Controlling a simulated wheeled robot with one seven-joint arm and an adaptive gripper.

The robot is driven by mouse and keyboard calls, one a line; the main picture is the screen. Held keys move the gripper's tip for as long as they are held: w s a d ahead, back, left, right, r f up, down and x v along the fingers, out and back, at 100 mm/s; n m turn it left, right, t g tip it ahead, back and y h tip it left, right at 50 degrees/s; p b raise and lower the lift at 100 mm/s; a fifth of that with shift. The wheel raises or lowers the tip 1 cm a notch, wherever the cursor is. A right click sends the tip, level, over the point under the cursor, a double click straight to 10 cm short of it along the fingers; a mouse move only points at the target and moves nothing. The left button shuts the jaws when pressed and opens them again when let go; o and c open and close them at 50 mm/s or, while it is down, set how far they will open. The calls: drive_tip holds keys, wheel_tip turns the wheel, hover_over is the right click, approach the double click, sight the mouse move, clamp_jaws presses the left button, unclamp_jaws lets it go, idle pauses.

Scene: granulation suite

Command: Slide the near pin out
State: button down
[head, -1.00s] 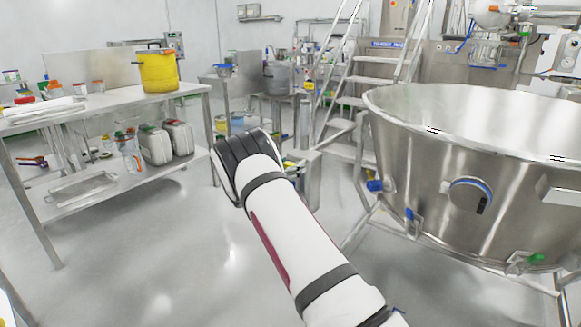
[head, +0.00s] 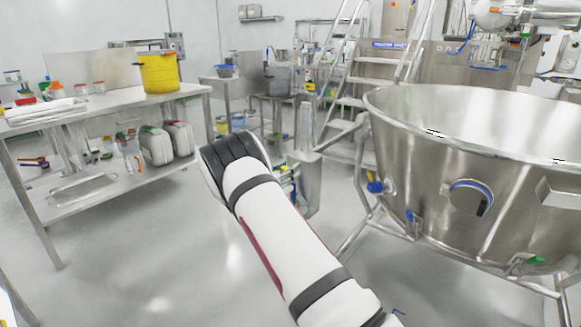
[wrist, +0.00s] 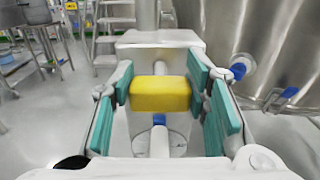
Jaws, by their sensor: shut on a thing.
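A yellow block (wrist: 160,94), which looks like the grip of the near pin, sits between the teal finger pads of my gripper (wrist: 162,90) in the wrist view. The pads touch it from both sides. A pale, narrow part shows just behind the block, towards a grey metal stand (wrist: 160,40). I cannot tell whether the pin is still in the stand. In the head view the same stand (head: 306,165) rises just beyond my wrist. My arm hides the fingers and most of the pin there.
A large steel vessel (head: 480,190) on a tubular frame stands close on the right, with a blue knob (head: 375,187) near its leg. A steel table (head: 110,108) with a yellow pot (head: 158,72) is at the left. Steps (head: 360,85) rise behind. The floor at front left is clear.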

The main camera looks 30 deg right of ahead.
drive_tip(key=shift+a, duration=0.15)
drive_tip(key=c, duration=0.9)
unclamp_jaws()
drive_tip(key=shift+a, duration=0.1)
drive_tip(key=shift+a, duration=0.1)
drive_tip(key=v, duration=1.2)
